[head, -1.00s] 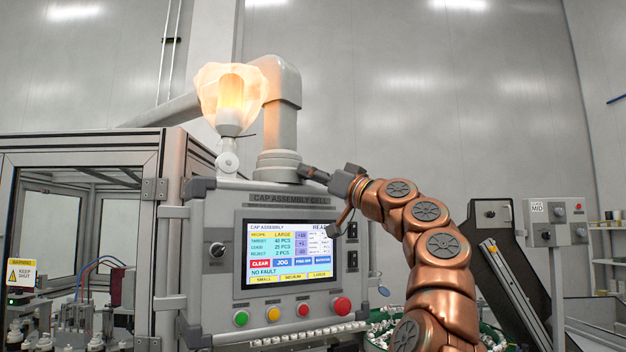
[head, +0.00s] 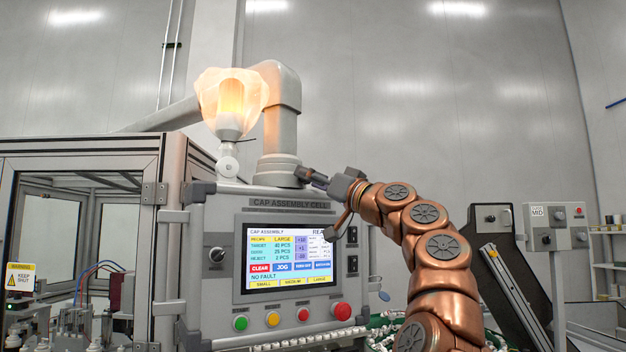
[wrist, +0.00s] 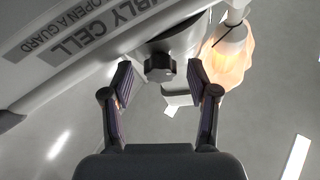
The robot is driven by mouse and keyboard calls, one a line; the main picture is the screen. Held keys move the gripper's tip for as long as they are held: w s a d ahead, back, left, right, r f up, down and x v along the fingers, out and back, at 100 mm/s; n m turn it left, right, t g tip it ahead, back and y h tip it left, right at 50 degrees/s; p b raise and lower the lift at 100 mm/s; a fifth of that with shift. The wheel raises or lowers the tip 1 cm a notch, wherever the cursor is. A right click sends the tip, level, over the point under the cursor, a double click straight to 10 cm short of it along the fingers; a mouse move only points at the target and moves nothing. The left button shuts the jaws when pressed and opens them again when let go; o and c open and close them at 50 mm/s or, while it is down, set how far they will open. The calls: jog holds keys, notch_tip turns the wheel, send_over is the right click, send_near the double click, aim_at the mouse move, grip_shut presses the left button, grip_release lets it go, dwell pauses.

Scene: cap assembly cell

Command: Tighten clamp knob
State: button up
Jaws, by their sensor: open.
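The clamp knob is a dark lobed knob (wrist: 160,68) on the grey post collar, seen in the wrist view. It sits between and slightly beyond my two fingertips, with a gap on each side. My gripper (wrist: 159,82) is open and holds nothing. In the head view my gripper (head: 318,192) is above the panel's top right, beside the base of the grey post (head: 277,166). I cannot make out the knob in the head view.
A glowing lamp (head: 232,100) is left of the post and also shows close to the right finger in the wrist view (wrist: 228,58). The control panel (head: 215,290) with screen and buttons lies below my gripper. A guarded enclosure (head: 80,145) stands left.

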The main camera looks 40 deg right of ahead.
jog(key=shift+s, duration=0.15)
jog(key=v, duration=1.1)
jog(key=shift+s+f, duration=0.2)
jog(key=shift+s, duration=0.1)
dwell(0.4)
jog(key=shift+d, duration=0.2)
